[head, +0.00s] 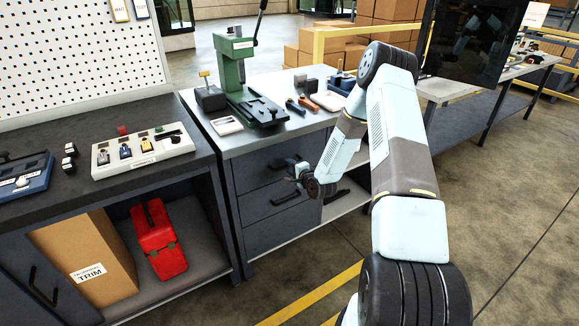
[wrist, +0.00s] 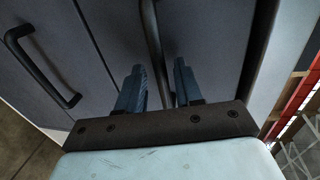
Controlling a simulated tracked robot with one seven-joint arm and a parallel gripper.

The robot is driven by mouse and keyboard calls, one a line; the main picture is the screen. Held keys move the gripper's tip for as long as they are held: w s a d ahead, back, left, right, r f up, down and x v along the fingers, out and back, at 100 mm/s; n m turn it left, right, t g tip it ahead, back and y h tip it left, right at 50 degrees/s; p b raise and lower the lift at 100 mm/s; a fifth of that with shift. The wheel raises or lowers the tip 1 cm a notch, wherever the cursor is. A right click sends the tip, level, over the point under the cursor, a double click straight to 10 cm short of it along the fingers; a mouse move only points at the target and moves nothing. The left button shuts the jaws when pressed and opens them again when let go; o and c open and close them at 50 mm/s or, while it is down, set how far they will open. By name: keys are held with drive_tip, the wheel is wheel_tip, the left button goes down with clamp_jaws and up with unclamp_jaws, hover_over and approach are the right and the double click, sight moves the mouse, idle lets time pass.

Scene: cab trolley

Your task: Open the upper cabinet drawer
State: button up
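The dark grey cabinet (head: 234,186) stands under the grey worktop, with two drawer fronts one above the other. The upper drawer (head: 256,172) looks closed, its front flush with the cabinet. My gripper (head: 294,170) is in front of it at its handle, and partly hides the handle in the head view. In the wrist view my gripper (wrist: 160,88) is open, with the upper drawer's dark bar handle (wrist: 151,40) running between its two blue-grey fingers. A gap shows on either side of the bar. The lower drawer's handle (wrist: 40,68) is at the left, apart from the gripper.
A green press (head: 236,72) and hand tools stand on the worktop above the drawers. To the left is a bench with a red toolbox (head: 157,240) and a cardboard box (head: 88,255) on its shelf. The floor in front of the cabinet is clear.

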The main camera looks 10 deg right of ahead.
drive_tip(key=shift+x, duration=0.95)
drive_tip(key=shift+c, duration=0.4)
clamp_jaws()
drive_tip(key=shift+d, duration=0.1)
